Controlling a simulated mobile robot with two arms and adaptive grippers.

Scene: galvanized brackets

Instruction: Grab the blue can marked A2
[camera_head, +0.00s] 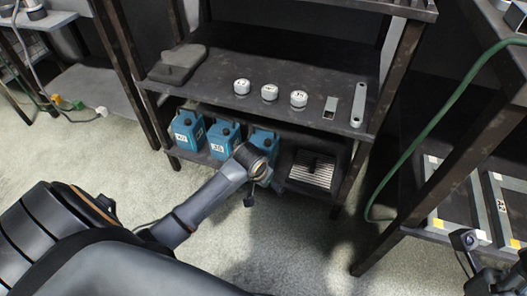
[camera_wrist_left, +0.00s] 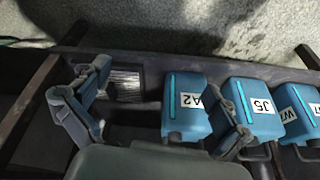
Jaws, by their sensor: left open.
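The blue can marked A2 (camera_wrist_left: 181,118) stands in the left wrist view, its white label readable. In the head view it is the rightmost blue can (camera_head: 264,139), partly hidden behind my left wrist. My left gripper (camera_wrist_left: 162,76) is open, one finger to the left of the A2 can with a gap, the other to its right, over the edge of the J5 can (camera_wrist_left: 262,112). Nothing is held.
More blue cans (camera_head: 188,130) stand left of the A2 can on the lower shelf. A ridged grey item (camera_head: 312,170) lies to its right. The upper shelf (camera_head: 213,93) holds round white-topped items (camera_head: 270,92) and grey brackets (camera_head: 358,104). A dark shelf post stands further right.

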